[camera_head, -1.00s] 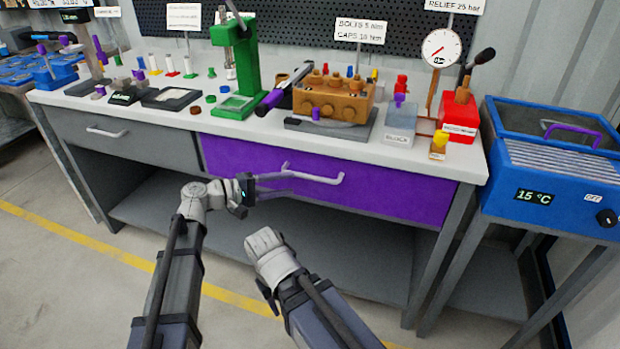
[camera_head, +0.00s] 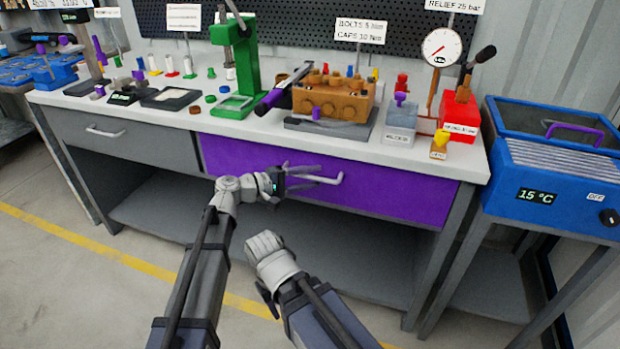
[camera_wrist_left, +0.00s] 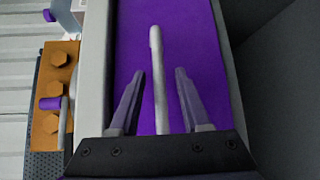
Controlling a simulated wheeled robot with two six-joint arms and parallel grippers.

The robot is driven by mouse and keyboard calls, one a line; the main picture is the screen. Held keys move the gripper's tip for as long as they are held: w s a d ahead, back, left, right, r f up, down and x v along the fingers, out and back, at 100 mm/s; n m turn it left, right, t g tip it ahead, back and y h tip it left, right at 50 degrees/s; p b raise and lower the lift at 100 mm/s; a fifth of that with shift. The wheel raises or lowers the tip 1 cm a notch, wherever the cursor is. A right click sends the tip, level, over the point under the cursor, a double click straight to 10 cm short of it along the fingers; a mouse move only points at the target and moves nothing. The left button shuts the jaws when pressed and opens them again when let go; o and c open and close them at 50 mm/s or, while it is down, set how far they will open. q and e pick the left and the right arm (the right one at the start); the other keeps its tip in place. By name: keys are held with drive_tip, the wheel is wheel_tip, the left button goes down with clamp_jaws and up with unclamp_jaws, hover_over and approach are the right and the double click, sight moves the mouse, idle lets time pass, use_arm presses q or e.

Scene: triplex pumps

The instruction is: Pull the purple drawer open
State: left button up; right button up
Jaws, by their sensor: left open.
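The purple drawer (camera_head: 395,190) is in the workbench front, flush with the bench as far as I can see. Its pale bar handle (camera_head: 330,180) runs across its front. My left gripper (camera_head: 318,174) is open at the handle. In the left wrist view the handle (camera_wrist_left: 158,85) runs between the two open fingers (camera_wrist_left: 157,98), with gaps on both sides. The drawer front (camera_wrist_left: 195,40) fills the background there. My right arm's end (camera_head: 268,252) is low in front of the bench; its fingers are hidden.
A grey drawer (camera_head: 120,138) is left of the purple one. The benchtop (camera_head: 250,133) holds a green press (camera_head: 240,65), an orange pump block (camera_head: 335,98) and a red hand pump (camera_head: 460,112). A blue bath (camera_head: 550,185) stands at the right. The floor in front is clear.

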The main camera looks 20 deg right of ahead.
use_arm(q)
clamp_jaws()
idle(0.3)
idle(1.1)
